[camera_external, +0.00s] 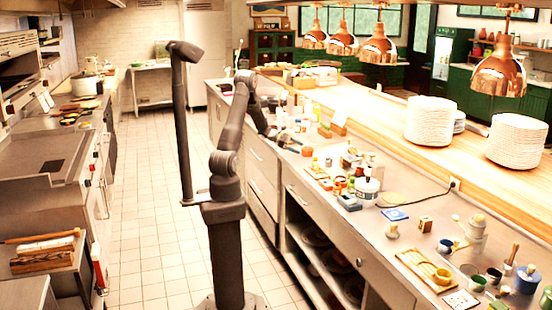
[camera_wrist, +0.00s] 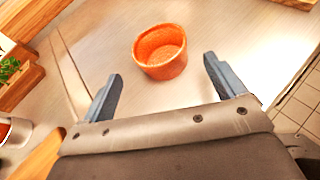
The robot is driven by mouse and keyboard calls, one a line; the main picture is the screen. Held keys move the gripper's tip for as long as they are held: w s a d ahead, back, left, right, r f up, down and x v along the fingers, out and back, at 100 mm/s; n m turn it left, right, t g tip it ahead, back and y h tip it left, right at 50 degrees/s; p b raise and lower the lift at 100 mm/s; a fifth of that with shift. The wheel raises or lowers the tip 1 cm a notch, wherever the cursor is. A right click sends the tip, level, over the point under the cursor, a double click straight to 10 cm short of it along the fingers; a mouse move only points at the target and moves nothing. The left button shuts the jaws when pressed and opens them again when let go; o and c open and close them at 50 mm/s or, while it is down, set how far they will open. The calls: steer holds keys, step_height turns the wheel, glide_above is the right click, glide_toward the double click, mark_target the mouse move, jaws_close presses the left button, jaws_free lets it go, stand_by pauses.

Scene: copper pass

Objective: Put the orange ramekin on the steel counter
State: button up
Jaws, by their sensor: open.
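The orange ramekin (camera_wrist: 160,50) stands upright on the steel counter (camera_wrist: 222,40) in the wrist view, and it looks empty. My gripper (camera_wrist: 158,80) is open, with its two grey fingers apart. The ramekin shows between and just beyond the fingertips, and nothing is held. In the external view my arm reaches over the far part of the steel counter (camera_external: 408,222), and my gripper is too small there to make out well.
Wooden boxes (camera_wrist: 22,80) with green herbs and a metal container (camera_wrist: 14,132) lie at the left in the wrist view. The counter's edge and tiled floor are at right. In the external view, plate stacks (camera_external: 432,122) stand on a wooden shelf, with copper lamps (camera_external: 500,76) above.

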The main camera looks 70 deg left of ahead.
mark_target(304, 149)
steer(key=x, duration=0.4)
steer(key=shift+w+d+r, duration=0.15)
steer(key=shift+w+d, duration=0.1)
steer(key=shift+d, duration=0.05)
steer(key=shift+c, duration=0.2)
steer(key=c, duration=1.1)
steer(key=shift+r, duration=0.15)
steer(key=shift+r, duration=0.65)
step_height(304, 149, up, 3)
steer(key=shift+d+r, duration=0.1)
steer(key=shift+d, duration=0.05)
steer(key=d+r, duration=0.2)
steer(key=d, duration=0.1)
steer(key=s+d+r, duration=0.1)
steer(key=d+r, duration=0.1)
steer(key=d, duration=0.2)
steer(key=d+r, duration=0.2)
steer(key=d, duration=0.2)
steer(key=shift+s+d+r, duration=0.1)
steer(key=shift+s+r, duration=0.05)
steer(key=shift+s, duration=0.15)
